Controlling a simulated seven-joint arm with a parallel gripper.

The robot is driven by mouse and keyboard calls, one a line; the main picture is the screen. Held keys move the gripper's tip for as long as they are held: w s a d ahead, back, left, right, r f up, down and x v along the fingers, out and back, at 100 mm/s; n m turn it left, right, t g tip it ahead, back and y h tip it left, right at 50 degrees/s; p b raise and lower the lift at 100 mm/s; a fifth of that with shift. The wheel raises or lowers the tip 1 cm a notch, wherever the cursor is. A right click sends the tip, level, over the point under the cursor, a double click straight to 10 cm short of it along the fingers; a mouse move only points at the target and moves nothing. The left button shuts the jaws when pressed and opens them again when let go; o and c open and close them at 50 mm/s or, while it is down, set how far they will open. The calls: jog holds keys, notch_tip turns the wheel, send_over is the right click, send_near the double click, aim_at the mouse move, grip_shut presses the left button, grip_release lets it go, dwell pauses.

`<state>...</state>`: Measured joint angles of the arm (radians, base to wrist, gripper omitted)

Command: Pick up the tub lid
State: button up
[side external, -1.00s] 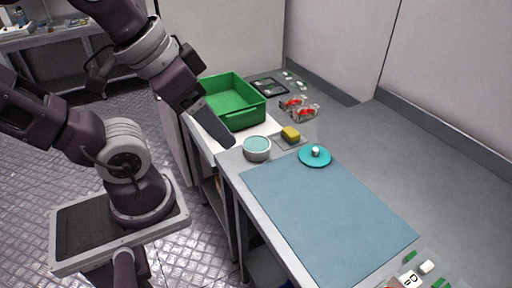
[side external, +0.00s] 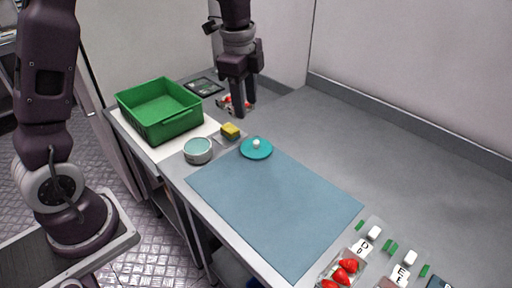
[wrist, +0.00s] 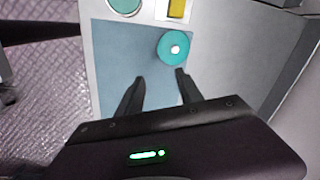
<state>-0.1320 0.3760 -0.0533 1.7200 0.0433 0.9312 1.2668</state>
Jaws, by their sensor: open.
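The tub lid (side external: 257,153) is a flat teal disc with a small white knob, lying at the back edge of the blue mat. The lid also shows in the wrist view (wrist: 168,45), ahead of my fingertips and slightly right of their middle. My gripper (side external: 245,112) points down and is above the table, with its fingers apart. In the wrist view my gripper (wrist: 160,77) is empty, with bare blue mat between the fingers. A round grey tub (side external: 198,154) with a pale teal top stands left of the lid, apart from it.
A yellow sponge (side external: 230,130) lies just behind the lid, near the tub. A green crate (side external: 172,127) stands at the back left. Punnets with red berries (side external: 345,270) and label cards (side external: 360,247) are at the front right.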

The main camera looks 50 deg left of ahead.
aim_at(256, 141)
jog(key=w+a+f+m, duration=0.1)
jog(key=w+f, duration=0.1)
jog(key=f, duration=0.3)
jog(key=w+f+m+g, duration=0.1)
jog(key=w+f, duration=0.1)
jog(key=f, duration=0.3)
jog(key=w+a+f+m, duration=0.1)
jog(key=w+f+m, duration=0.1)
jog(key=f, duration=0.4)
jog(key=shift+a+f, duration=0.1)
jog(key=shift+a, duration=0.25)
grip_shut()
